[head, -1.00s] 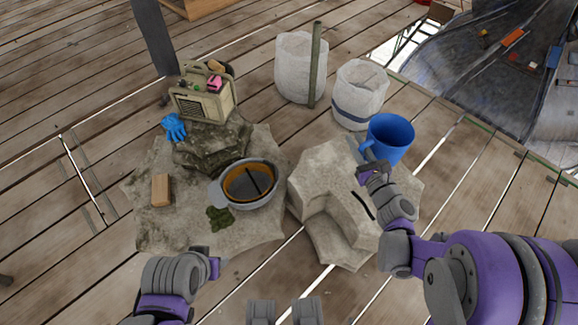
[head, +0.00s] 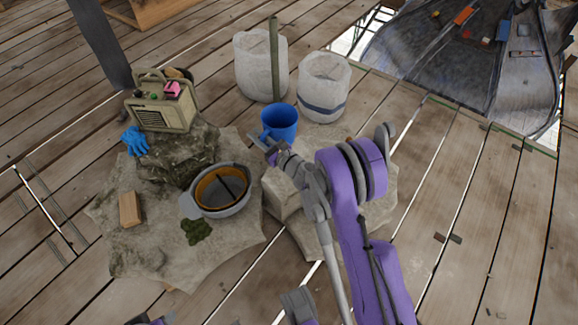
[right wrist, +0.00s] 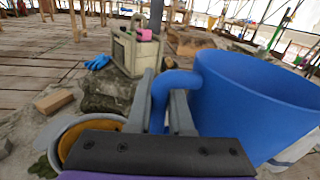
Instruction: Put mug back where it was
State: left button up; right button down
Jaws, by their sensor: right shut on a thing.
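The blue mug (head: 280,122) is at the back edge of the pale stone block (head: 285,195) in the head view. My right gripper (head: 263,141) is shut on the mug's handle. In the right wrist view the handle (right wrist: 172,88) sits between the two fingers, and the mug's body (right wrist: 250,105) stands upright to the right. I cannot tell whether the mug's base touches the stone. My left gripper is not clearly visible; only a bit of my left arm shows at the bottom edge.
Left of the block, a grey bowl (head: 248,207) with an orange inside, a wooden block (head: 130,209), green moss-like cloth (head: 197,232), blue gloves (head: 134,141) and a beige radio (head: 160,112) sit on rock. Two white sacks (head: 262,72) (head: 322,92) and a post (head: 274,60) stand behind.

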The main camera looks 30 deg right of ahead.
jog(key=shift+h, duration=0.5)
jog(key=shift+w+d+f+b, duration=0.5)
jog(key=shift+d+f+b, duration=0.45)
jog(key=shift+f, duration=3.05)
jog(key=shift+w+d+f+b, duration=0.6)
jog(key=shift+d+f, duration=0.55)
jog(key=shift+f, duration=2.8)
jog(key=shift+w+d+f+b, duration=0.35)
jog(key=shift+d+f+b, duration=0.65)
jog(key=shift+f, duration=3)
jog(key=c, duration=0.8)
grip_release()
